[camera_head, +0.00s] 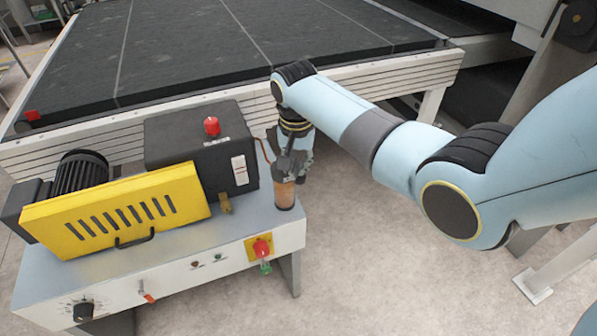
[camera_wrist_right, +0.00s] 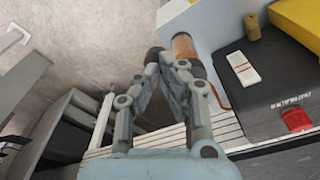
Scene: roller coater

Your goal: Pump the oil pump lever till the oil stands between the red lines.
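The oil pump with an amber cylinder (camera_head: 284,193) stands upright at the right end of the grey machine top. The amber cylinder also shows in the wrist view (camera_wrist_right: 184,46), just past the fingertips. My right gripper (camera_head: 288,165) points down at the top of the pump, overlapping it in the head view. In the wrist view its fingers (camera_wrist_right: 167,72) lean close together beside a dark rounded part, perhaps the lever end. I cannot tell whether they hold it. The lever is mostly hidden. The red lines and oil level are too small to tell. My left gripper is not in view.
A black box (camera_head: 183,140) with a red knob (camera_head: 211,126) and a yellow slotted guard (camera_head: 115,211) stand left of the pump. A red switch (camera_head: 262,248) is on the front panel. A conveyor (camera_head: 230,35) lies behind. The floor (camera_head: 370,270) at right is clear.

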